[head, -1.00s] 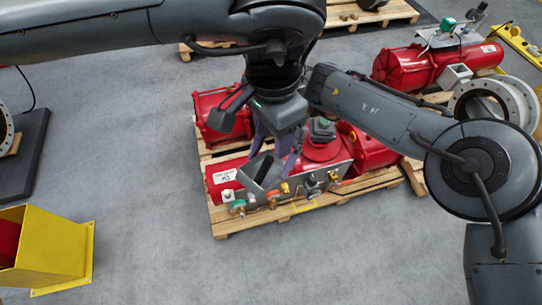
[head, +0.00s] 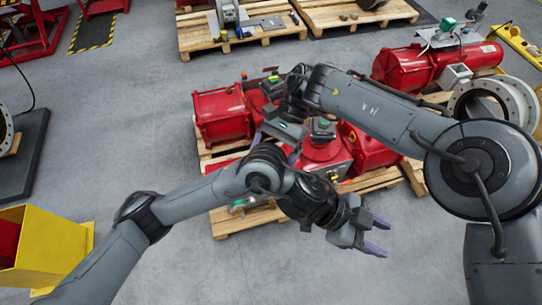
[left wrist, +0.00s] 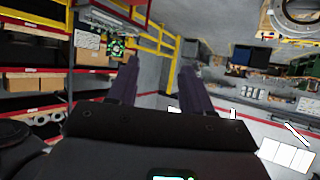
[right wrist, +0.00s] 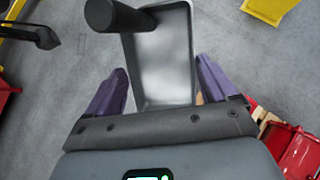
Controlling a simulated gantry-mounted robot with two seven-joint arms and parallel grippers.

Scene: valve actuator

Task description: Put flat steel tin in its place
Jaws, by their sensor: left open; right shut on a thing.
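The flat steel tin (right wrist: 165,65) is an open, shallow grey tray in the right wrist view. It lies between the purple fingers of my right gripper (right wrist: 162,72), which is shut on it, with grey floor beyond. A dark cylinder (right wrist: 118,15) overlaps its upper left; I cannot tell what it belongs to. In the head view my right gripper (head: 276,146) hangs over the red actuator's pallet, and my left arm hides the tin there. My left gripper (head: 376,235) is open and empty over bare floor, its fingers pointing right. It also shows open in the left wrist view (left wrist: 163,68).
Red actuator parts (head: 222,116) stand on a wooden pallet (head: 228,222) beneath my arms. A yellow bin (head: 50,250) is at lower left. Pallets (head: 245,38) lie at the back. The floor front centre is clear.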

